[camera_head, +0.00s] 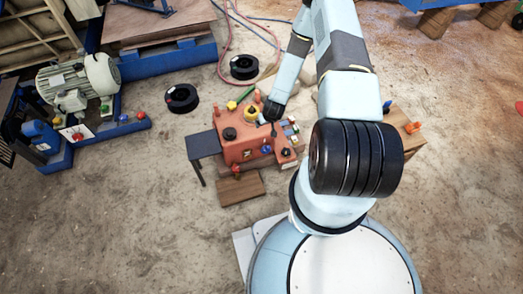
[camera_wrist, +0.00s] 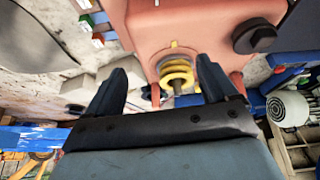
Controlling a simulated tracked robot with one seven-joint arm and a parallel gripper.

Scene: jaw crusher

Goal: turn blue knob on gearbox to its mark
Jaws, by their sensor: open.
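The orange-red gearbox (camera_head: 243,136) stands on the floor in the middle of the head view; its housing (camera_wrist: 190,20) fills the top of the wrist view. A small blue knob (camera_head: 266,149) shows on the gearbox's near side. Its mark is too small to make out. I cannot pick the blue knob out in the wrist view. My gripper (camera_head: 273,128) hangs over the right part of the gearbox, a little beyond the blue knob in the head view. In the wrist view my gripper (camera_wrist: 163,82) is open, with nothing held between its fingers.
A black round cap (camera_head: 229,133) sits on top of the gearbox. A dark side table (camera_head: 203,144) stands at its left, and a wooden board (camera_head: 241,189) lies in front. Floor at the left front is clear.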

